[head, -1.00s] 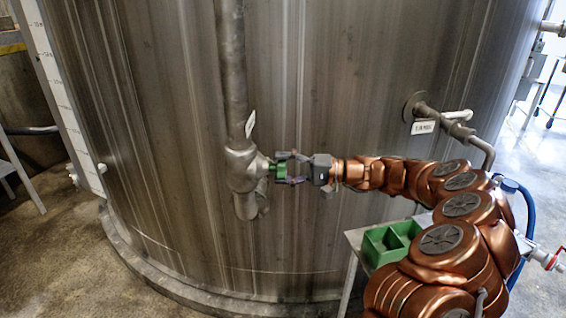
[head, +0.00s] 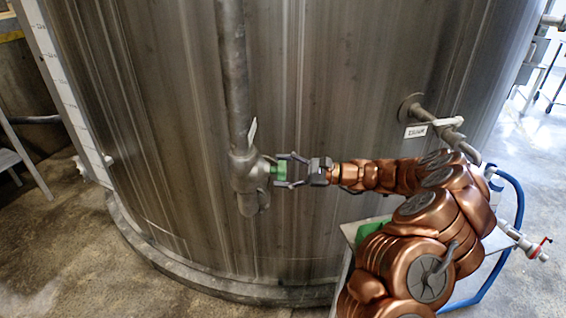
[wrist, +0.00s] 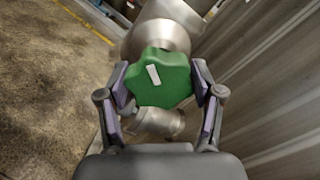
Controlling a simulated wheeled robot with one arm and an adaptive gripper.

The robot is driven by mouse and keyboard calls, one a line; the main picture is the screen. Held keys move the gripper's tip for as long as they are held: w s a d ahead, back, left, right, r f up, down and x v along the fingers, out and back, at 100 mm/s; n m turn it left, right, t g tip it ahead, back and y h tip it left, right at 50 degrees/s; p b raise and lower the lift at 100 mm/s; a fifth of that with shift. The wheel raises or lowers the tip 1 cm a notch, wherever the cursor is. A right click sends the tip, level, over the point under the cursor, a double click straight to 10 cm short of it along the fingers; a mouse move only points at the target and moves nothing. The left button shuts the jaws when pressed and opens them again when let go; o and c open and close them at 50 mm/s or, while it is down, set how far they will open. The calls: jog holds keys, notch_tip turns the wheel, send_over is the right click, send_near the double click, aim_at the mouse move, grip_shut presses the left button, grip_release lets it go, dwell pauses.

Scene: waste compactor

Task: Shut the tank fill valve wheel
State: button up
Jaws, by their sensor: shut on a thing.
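The green valve wheel (head: 278,171) sits on the right side of the grey valve body (head: 246,172), at the foot of the vertical pipe on the tank. In the wrist view the wheel (wrist: 163,78) has a lobed rim and a white bar mark on its face, tilted a little from upright. My gripper (head: 281,170) reaches in from the right and is shut on the wheel. In the wrist view its two finger pads (wrist: 160,84) press on the wheel's left and right sides. The stem behind the wheel is hidden.
The large steel tank (head: 330,90) fills the background. A labelled drain pipe (head: 428,114) sticks out of it at the right, above my arm. A small table (head: 347,232) with a green bin (head: 374,227) stands below my arm. A blue hose (head: 519,215) hangs at the far right.

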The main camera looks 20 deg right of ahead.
jog(key=m+p, duration=0.5)
jog(key=shift+r+m, duration=0.15)
jog(key=shift+m, duration=0.15)
jog(key=m+p, duration=0.3)
jog(key=m, duration=0.2)
jog(key=shift+p, duration=0.35)
jog(key=shift+f, duration=0.2)
jog(key=o, duration=1.1)
jog(key=shift+o, duration=0.2)
jog(key=v, duration=1.2)
